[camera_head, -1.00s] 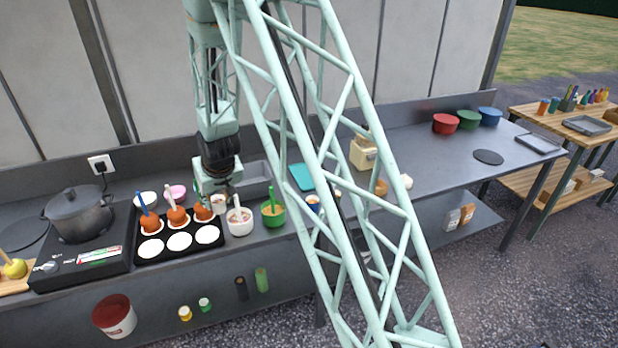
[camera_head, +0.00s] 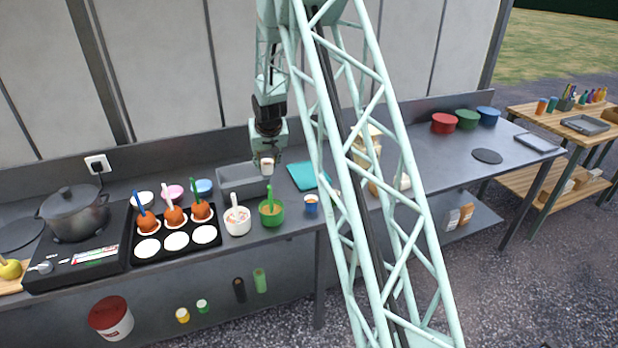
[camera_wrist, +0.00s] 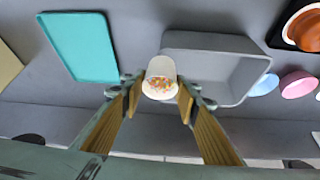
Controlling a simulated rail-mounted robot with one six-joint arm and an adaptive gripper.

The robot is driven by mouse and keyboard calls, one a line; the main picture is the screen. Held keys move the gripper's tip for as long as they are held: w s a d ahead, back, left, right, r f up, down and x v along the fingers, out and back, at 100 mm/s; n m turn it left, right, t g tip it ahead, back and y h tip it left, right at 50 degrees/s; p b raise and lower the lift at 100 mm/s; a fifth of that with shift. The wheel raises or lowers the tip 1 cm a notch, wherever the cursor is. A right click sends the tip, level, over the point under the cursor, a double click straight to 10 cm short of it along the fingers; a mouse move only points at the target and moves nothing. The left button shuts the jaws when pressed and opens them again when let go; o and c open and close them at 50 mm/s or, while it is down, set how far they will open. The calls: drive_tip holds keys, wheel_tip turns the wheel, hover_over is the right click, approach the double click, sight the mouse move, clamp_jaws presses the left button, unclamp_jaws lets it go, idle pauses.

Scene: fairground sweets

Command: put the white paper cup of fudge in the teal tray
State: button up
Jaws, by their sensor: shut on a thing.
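My gripper (camera_head: 267,160) is shut on a white paper cup (camera_head: 267,168), held in the air above the counter near the grey bin. In the wrist view the cup (camera_wrist: 160,72) sits between the fingertips of my gripper (camera_wrist: 159,88), with small coloured bits showing at its open end. The teal tray (camera_head: 308,176) lies flat on the counter, to the right of the cup in the head view. In the wrist view the teal tray (camera_wrist: 80,48) is left of the cup and looks empty.
A grey bin (camera_head: 240,178) stands left of the teal tray. A cream-coloured machine (camera_head: 367,146) is to the right, partly behind my arm.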

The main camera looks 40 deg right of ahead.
drive_tip(key=s+d+r+m+h+b, duration=0.1)
drive_tip(key=d+m, duration=0.1)
drive_tip(key=d, duration=1.7)
drive_tip(key=shift+s+d+m+g, duration=0.25)
drive_tip(key=shift+d+m+g, duration=0.05)
drive_tip(key=shift+d, duration=0.1)
drive_tip(key=shift+f+b, duration=0.6)
drive_tip(key=shift+f, duration=2.5)
drive_tip(key=shift+f, duration=0.15)
drive_tip(key=shift+f+b, duration=0.45)
drive_tip(key=shift+f, duration=1.3)
drive_tip(key=shift+f, duration=0.2)
drive_tip(key=o, duration=0.8)
drive_tip(key=shift+o, duration=0.2)
drive_tip(key=shift+r, duration=0.3)
